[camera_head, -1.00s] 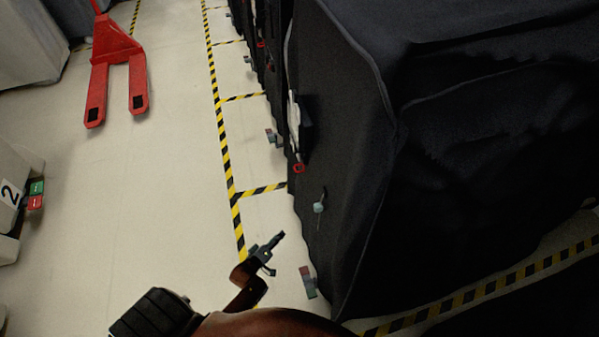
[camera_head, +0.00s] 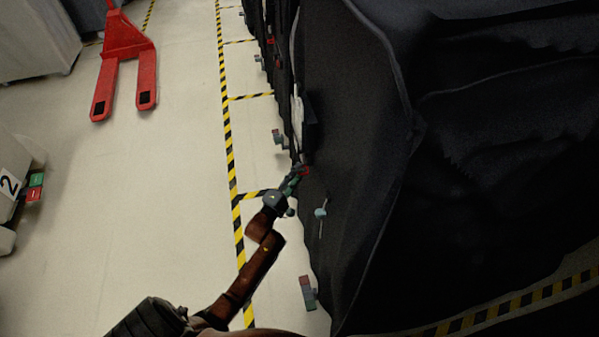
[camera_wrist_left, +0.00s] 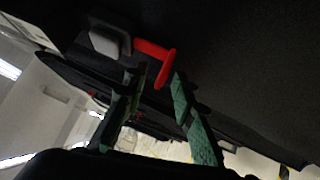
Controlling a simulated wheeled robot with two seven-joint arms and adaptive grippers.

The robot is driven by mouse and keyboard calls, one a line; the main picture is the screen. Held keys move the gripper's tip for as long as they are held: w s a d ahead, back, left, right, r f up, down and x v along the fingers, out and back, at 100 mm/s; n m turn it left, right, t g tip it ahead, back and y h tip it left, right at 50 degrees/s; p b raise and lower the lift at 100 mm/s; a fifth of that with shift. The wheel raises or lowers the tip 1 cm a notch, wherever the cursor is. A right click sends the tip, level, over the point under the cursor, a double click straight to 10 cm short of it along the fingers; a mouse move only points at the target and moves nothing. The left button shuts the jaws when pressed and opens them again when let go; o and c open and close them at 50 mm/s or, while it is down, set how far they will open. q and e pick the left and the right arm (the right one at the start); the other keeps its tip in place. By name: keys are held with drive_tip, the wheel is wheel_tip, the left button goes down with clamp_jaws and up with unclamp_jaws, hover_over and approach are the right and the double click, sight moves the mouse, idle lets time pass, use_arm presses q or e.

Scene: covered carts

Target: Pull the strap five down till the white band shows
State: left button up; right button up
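A red ring-like pull (camera_wrist_left: 155,62) hangs from a dark strap at a pale grey buckle (camera_wrist_left: 108,43) on the black cover. In the head view the red pull (camera_head: 304,172) shows at the cover's left side, below a black block. My left gripper (camera_head: 295,180) has reached it. In the left wrist view its green-padded fingers (camera_wrist_left: 160,80) are apart, with the lower end of the red pull between or just beyond the tips. I cannot tell whether they touch it. No white band can be made out on the strap. My right gripper is not in view.
The black-covered cart (camera_head: 365,150) fills the right side. A teal knob (camera_head: 320,213) hangs on its side, and a small red-and-grey block (camera_head: 308,293) is low at its edge. A red pallet jack (camera_head: 125,60) stands far left. Open floor lies between.

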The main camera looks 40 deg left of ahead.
use_arm(q)
drive_tip(key=shift+w, duration=0.35)
drive_tip(key=shift+c, duration=0.4)
clamp_jaws()
